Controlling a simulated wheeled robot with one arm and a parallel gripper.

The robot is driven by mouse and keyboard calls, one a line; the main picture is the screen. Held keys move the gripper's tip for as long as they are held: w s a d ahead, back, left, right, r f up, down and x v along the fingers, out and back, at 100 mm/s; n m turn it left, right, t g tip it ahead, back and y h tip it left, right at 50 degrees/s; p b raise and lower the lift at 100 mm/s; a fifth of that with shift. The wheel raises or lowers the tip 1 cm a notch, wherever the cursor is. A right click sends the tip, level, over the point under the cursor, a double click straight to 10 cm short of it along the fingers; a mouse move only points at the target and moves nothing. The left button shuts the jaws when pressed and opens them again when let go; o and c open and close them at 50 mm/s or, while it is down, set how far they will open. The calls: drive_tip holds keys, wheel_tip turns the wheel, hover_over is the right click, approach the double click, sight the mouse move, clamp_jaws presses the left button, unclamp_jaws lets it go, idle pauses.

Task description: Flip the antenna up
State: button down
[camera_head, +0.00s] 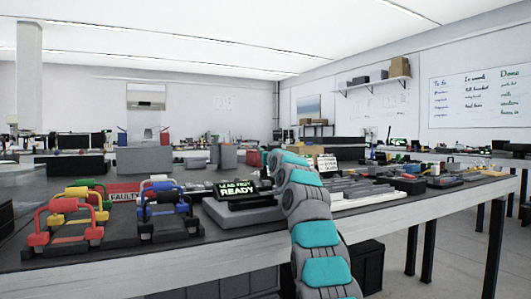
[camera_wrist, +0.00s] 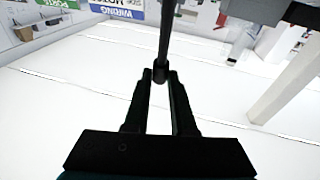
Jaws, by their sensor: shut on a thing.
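In the wrist view a thin dark rod, the antenna (camera_wrist: 164,40), runs down from the top edge to between my fingertips. My gripper (camera_wrist: 160,76) is shut on its thicker end. What the antenna is fixed to is not clear in that view. In the head view my teal and grey arm reaches over the bench, and my gripper and the antenna cannot be made out there. A grey device with a dark display (camera_head: 238,190) reading "LEAD TEST READY" sits on the bench just left of my arm.
Red, yellow, blue and green framed units (camera_head: 75,217) stand at the bench's left, beside a red "FAULTY" sign (camera_head: 123,197). Grey parts and small items (camera_head: 440,172) lie to the right of my arm. The wrist view shows mostly white ceiling (camera_wrist: 60,110) and a pillar (camera_wrist: 285,90).

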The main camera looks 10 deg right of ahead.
idle(0.4)
drive_tip(key=c, duration=0.7)
unclamp_jaws()
drive_tip(key=shift+c, duration=0.2)
